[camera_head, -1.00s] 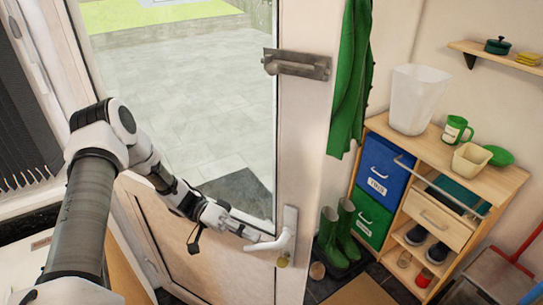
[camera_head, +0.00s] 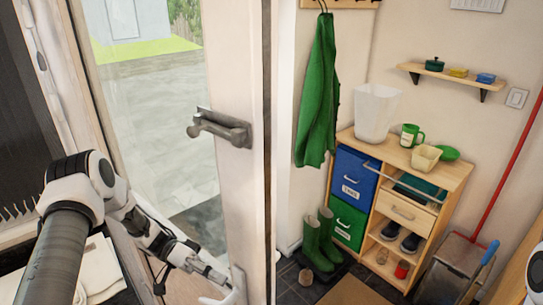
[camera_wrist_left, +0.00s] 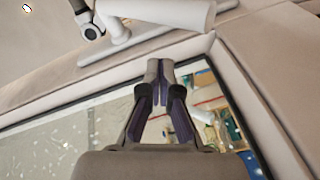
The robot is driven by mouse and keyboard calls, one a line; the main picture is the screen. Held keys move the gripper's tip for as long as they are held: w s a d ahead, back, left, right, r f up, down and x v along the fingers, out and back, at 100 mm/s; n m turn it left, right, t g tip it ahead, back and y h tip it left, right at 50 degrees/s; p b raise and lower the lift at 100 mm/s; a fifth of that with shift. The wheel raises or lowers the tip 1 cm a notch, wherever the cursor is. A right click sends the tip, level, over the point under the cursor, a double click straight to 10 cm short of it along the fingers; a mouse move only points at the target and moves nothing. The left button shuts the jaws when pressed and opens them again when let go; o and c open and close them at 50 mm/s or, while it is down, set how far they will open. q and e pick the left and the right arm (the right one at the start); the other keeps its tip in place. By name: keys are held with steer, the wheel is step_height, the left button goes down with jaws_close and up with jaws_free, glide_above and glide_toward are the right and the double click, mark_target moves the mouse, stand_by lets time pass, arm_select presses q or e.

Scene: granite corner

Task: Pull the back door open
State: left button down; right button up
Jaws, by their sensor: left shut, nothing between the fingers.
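The back door (camera_head: 238,185) is a white-framed door with a large glass pane, standing slightly swung out from the white jamb. Its pale lever handle (camera_head: 236,291) is at the bottom edge of the head view, partly cut off. In the wrist view the lever (camera_wrist_left: 165,12) crosses the top. My left gripper (camera_head: 218,277) is beside the lever in the head view. In the wrist view its fingertips (camera_wrist_left: 160,68) are together and empty, just below the lever in the picture; I cannot tell whether they touch the door. My right gripper is not in view.
A metal bolt (camera_head: 220,128) sits higher on the door. Green boots (camera_head: 318,240) stand on the floor right of the jamb. A wooden cabinet (camera_head: 440,190) with bins, a broom and a dustpan (camera_head: 452,268) are further right. A green coat (camera_head: 318,95) hangs on the wall.

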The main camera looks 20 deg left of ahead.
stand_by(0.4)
arm_select(q)
steer(key=w+a+r, duration=0.1)
steer(key=a, duration=1.1)
